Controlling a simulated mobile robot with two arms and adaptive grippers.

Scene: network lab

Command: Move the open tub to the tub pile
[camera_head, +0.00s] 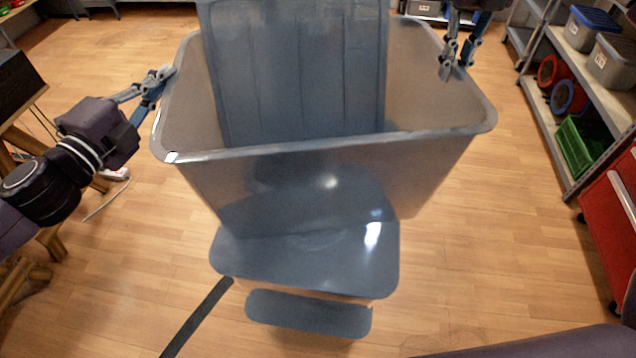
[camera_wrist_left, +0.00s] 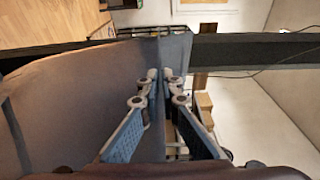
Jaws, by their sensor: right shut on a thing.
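The open tub (camera_head: 330,165) is a large translucent grey bin with a wide rim, in the middle of the head view. A tall blue-grey ribbed panel (camera_head: 295,70) stands upright within its outline. My left gripper (camera_head: 165,75) is shut on the tub's left rim; the left wrist view shows its fingertips (camera_wrist_left: 160,78) together on the tub wall (camera_wrist_left: 85,100). My right gripper (camera_head: 452,68) is shut on the tub's right rim. Blue-grey lid-like surfaces (camera_head: 315,262) show below the tub; I cannot tell whether they are the tub pile.
A shelf rack (camera_head: 590,85) at the right holds grey bins (camera_head: 612,62), reels and a green crate (camera_head: 577,146). A red cabinet (camera_head: 612,220) stands in front of it. A wooden stand (camera_head: 45,140) is at the left. Wooden floor (camera_head: 480,220) is clear right of the tub.

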